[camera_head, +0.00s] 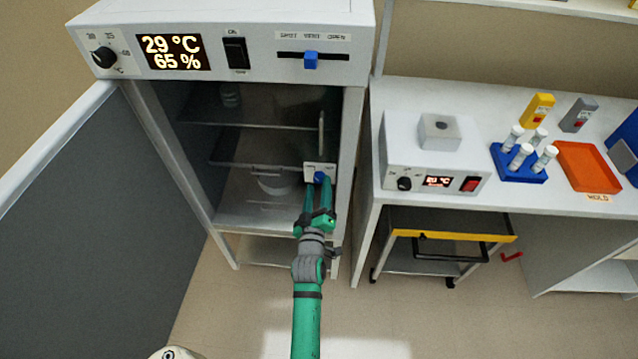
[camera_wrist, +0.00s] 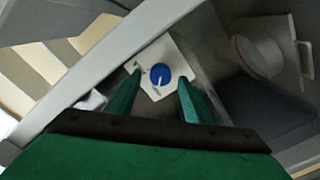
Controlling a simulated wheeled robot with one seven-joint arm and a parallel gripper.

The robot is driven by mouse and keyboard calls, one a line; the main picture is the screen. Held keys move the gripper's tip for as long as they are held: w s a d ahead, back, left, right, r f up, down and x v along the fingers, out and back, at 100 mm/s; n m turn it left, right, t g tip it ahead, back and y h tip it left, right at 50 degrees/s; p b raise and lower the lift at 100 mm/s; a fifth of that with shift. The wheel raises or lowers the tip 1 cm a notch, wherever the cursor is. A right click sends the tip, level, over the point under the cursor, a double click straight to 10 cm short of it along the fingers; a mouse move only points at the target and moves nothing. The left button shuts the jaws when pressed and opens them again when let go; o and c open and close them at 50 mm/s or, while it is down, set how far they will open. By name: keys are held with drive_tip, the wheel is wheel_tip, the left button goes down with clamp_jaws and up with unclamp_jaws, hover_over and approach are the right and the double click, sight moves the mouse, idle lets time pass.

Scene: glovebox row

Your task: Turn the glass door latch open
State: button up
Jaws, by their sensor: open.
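The glass door latch is a blue round knob (camera_head: 320,177) with a pale pointer line, on a small white plate (camera_head: 311,168) at the right side of the cabinet's glass door (camera_head: 262,150). In the wrist view the knob (camera_wrist: 161,74) sits on its plate (camera_wrist: 181,83), seen between my finger tips. My gripper (camera_head: 318,186) is at the latch in the head view, its fingers spread on either side of the knob. Whether the fingers touch the plate cannot be told.
An outer grey door (camera_head: 70,200) stands swung open at left. The cabinet's top panel (camera_head: 220,40) has a dial, display, switch and blue slider. A white bench (camera_head: 400,120) stands close at right, with a yellow-edged cart (camera_head: 450,225) under it. A vertical handle (camera_head: 321,132) stands above the latch.

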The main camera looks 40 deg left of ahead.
drive_tip(key=v, duration=0.8)
idle(0.4)
drive_tip(key=s+d+f+m+h, duration=0.2)
drive_tip(key=s+d+m, duration=0.3)
drive_tip(key=d, duration=0.4)
drive_tip(key=s+d+f+m+h, duration=0.2)
drive_tip(key=s+d+h, duration=0.1)
drive_tip(key=s+d, duration=0.5)
drive_tip(key=s+d+r+m+h, duration=0.2)
drive_tip(key=s+d+r+m, duration=0.1)
drive_tip(key=s+d, duration=0.4)
drive_tip(key=s+d+r+m+h, duration=0.2)
drive_tip(key=s+d+r+m, duration=0.1)
drive_tip(key=s+d+m, duration=0.2)
drive_tip(key=s+d, duration=0.2)
drive_tip(key=s, duration=0.1)
drive_tip(key=shift+s+d+r+h, duration=0.2)
drive_tip(key=shift+d+r+h, duration=0.1)
drive_tip(key=shift+r, duration=0.1)
drive_tip(key=c, duration=0.4)
drive_tip(key=shift+w+a, duration=0.1)
